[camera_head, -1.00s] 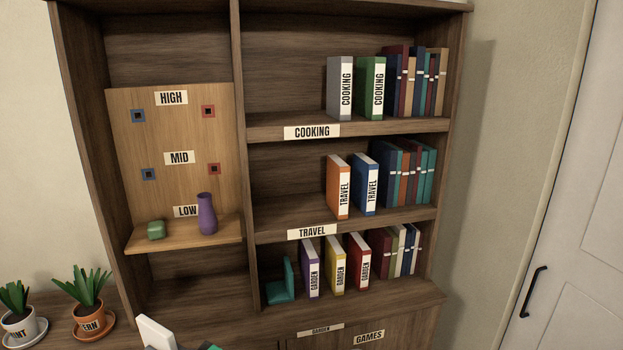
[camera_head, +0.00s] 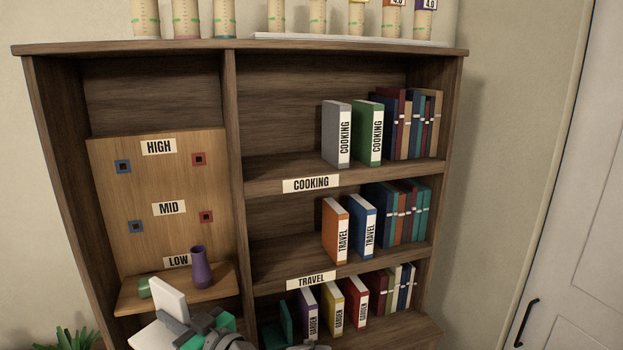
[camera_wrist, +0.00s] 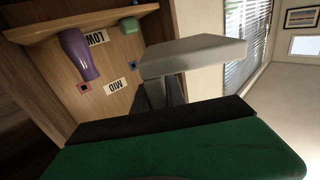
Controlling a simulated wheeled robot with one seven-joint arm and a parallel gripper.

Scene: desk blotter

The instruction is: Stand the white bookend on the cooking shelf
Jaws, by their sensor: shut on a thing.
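The white bookend (camera_head: 169,301) is at the bottom left in the head view, in front of the low ledge of the left bay. It also shows in the wrist view (camera_wrist: 195,55) as a pale plate with an upright part at the jaws. My gripper (camera_head: 185,326) is shut on it and holds it in the air. The jaws partly hide its lower part. The cooking shelf (camera_head: 275,175) is the top right shelf, above and to the right of my gripper. A grey book (camera_head: 336,135) and a green book (camera_head: 368,133) stand on it, with bare board to their left.
The wooden divider (camera_head: 234,130) stands between the left bay and the cooking shelf. A purple vase (camera_head: 201,268) and a green block (camera_head: 144,287) sit on the low ledge close to the bookend. Several darker books (camera_head: 410,125) fill the cooking shelf's right end.

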